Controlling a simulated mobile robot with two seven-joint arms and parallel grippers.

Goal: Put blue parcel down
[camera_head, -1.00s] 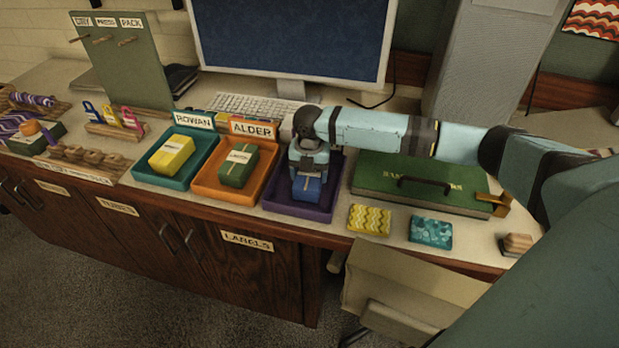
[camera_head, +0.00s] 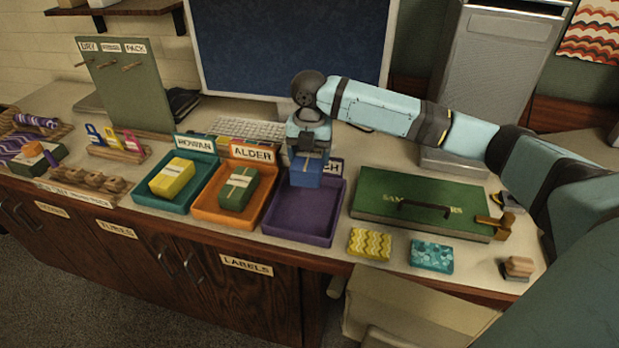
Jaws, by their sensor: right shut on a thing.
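The blue parcel (camera_head: 306,173) is held in my right gripper (camera_head: 308,154), which points down and is shut on it. The parcel appears raised, over the back part of the purple tray (camera_head: 303,241), whose floor shows bare. The gripper and parcel hide part of that tray's label; only the letters "CH" show. My left gripper is not in view.
Left of the purple tray stand the orange ALDER tray (camera_head: 225,218) with a green parcel (camera_head: 239,188) and the teal ROWAN tray (camera_head: 160,204) with a yellow parcel (camera_head: 172,178). A green case (camera_head: 380,190) lies to the right. The monitor (camera_head: 290,45) stands behind.

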